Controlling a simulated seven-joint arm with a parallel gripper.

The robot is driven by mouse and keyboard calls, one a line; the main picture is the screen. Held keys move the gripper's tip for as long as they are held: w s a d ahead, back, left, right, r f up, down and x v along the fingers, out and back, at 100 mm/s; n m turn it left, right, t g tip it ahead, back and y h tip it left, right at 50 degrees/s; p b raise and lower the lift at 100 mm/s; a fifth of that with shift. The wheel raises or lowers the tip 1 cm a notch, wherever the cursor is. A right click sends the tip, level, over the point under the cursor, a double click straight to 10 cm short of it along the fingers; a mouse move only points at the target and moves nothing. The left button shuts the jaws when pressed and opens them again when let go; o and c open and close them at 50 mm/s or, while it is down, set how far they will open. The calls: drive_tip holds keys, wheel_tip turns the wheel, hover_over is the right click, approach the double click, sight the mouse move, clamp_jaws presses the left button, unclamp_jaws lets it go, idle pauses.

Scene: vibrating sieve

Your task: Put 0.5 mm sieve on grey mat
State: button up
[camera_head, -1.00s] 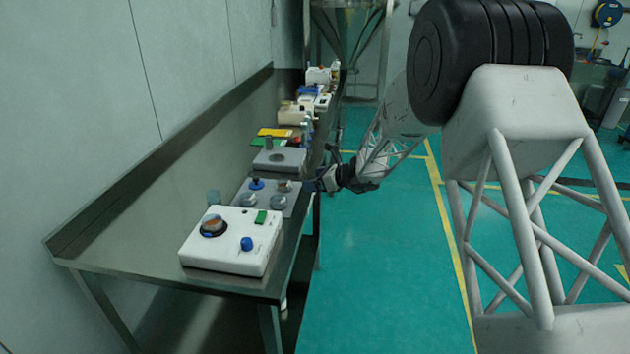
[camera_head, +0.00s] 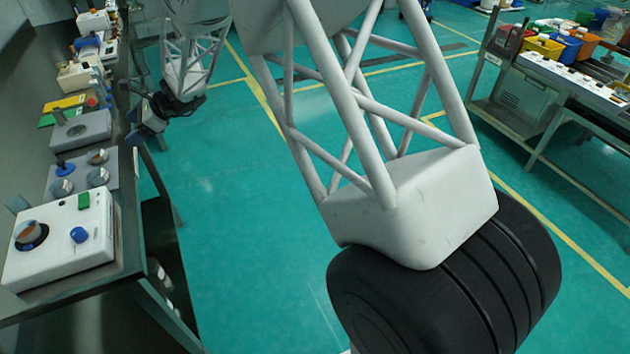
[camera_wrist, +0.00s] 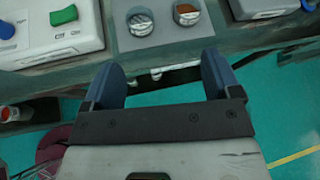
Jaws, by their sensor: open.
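A grey mat (camera_head: 82,184) lies on the bench and also shows in the wrist view (camera_wrist: 162,38). Several small round pieces stand on it: a grey one (camera_head: 62,187), another grey one (camera_head: 97,177), a brownish-topped one (camera_head: 98,156) and a blue-knobbed one (camera_head: 64,168). No size marking is readable, so I cannot tell which is the 0.5 mm sieve. A round piece with orange-brown contents (camera_head: 30,232) sits on the white machine (camera_head: 60,250). My gripper (camera_wrist: 161,62) is open and empty, off the bench's front edge near the mat.
The white machine has a green switch (camera_head: 84,201) and a blue knob (camera_head: 79,235). A grey box with a round plate (camera_head: 80,130) stands beyond the mat. More devices line the bench farther back. The green floor is clear beside the bench.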

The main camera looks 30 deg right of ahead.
drive_tip(key=s+d+r+n+g+h, duration=0.1)
drive_tip(key=s+d+r+n+h, duration=0.15)
drive_tip(key=s+d+r, duration=0.4)
drive_tip(key=s+d+r+n+h, duration=0.1)
drive_tip(key=s+d+n, duration=0.25)
drive_tip(key=s, duration=0.65)
drive_tip(key=s+d+r+n+g+h, duration=0.1)
drive_tip(key=s+d+r+n, duration=0.3)
drive_tip(key=s, duration=0.4)
drive_tip(key=s+d+n+h, duration=0.2)
drive_tip(key=s+d, duration=0.3)
drive_tip(key=s, duration=0.3)
drive_tip(key=s+d+n+t+h, duration=0.1)
drive_tip(key=s+d+n+h, duration=0.2)
drive_tip(key=s, duration=0.6)
drive_tip(key=s+d+n+h, duration=0.2)
drive_tip(key=s+d+n, duration=0.1)
drive_tip(key=s+d, duration=0.4)
drive_tip(key=shift+s+d+t, duration=0.3)
drive_tip(key=shift+s+d, duration=0.1)
drive_tip(key=shift+s, duration=0.7)
